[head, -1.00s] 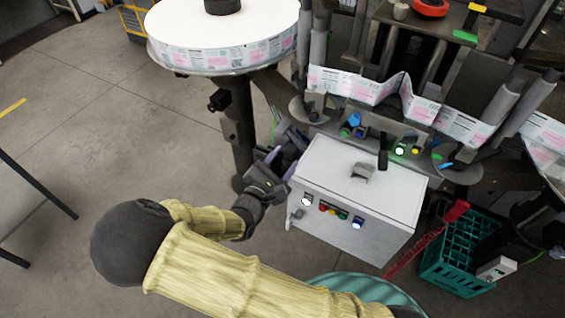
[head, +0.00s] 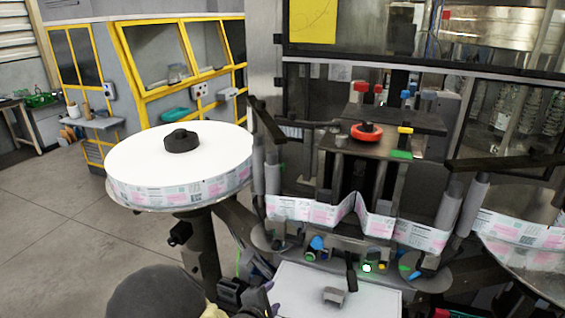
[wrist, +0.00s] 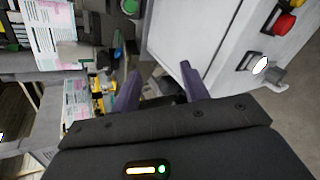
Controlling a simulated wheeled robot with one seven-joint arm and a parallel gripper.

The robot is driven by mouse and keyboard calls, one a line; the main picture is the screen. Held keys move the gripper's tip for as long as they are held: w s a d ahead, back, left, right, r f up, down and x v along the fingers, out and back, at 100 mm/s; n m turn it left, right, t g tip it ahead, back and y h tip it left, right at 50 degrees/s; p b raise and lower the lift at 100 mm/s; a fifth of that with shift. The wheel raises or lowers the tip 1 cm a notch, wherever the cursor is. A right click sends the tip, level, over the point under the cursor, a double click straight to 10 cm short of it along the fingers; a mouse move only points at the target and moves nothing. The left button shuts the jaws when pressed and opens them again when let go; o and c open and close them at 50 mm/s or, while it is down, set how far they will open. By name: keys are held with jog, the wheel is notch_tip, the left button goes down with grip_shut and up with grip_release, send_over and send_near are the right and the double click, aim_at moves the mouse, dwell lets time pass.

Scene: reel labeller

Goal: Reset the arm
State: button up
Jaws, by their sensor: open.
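My gripper (wrist: 157,88) is open in the wrist view, with its two purple fingers apart and nothing between them. The white control box (wrist: 205,40) is just beyond and to the right of the fingers in that view. Whether a finger touches it I cannot tell. In the head view my gripper is at the bottom edge, left of the control box (head: 300,285), mostly cut off. My arm's dark rounded joint shows at the bottom left.
The labeller's reel (head: 125,165) of printed labels stands left of the box. The label web (head: 325,212) runs across the machine behind it. A red button (wrist: 285,22) and a white-lit button (wrist: 259,64) are on the box's side. Open floor (head: 50,235) lies at the left.

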jog(key=d+m+g, duration=0.1)
jog(key=d+m+g+y, duration=0.1)
jog(key=m, duration=0.1)
jog(key=d+m+g+y, duration=0.1)
jog(key=m, duration=0.1)
jog(key=shift+s+d, duration=0.2)
jog(key=shift+d, duration=0.1)
jog(key=d+m, duration=0.1)
jog(key=s+d+r+m+g+y, duration=0.1)
jog(key=m, duration=0.1)
jog(key=s+d+r+m+g, duration=0.1)
jog(key=shift+d+r+m+y, duration=0.1)
jog(key=shift+d+m+y, duration=0.05)
jog(key=shift+m+y, duration=0.2)
jog(key=s+d+r+m+g, duration=0.4)
jog(key=s+d+r+m, duration=0.3)
jog(key=s+d+m, duration=0.2)
jog(key=s+d, duration=0.2)
jog(key=shift+s+d+r+y, duration=0.2)
jog(key=shift+d+r+y, duration=0.1)
jog(key=shift+d+y, duration=0.05)
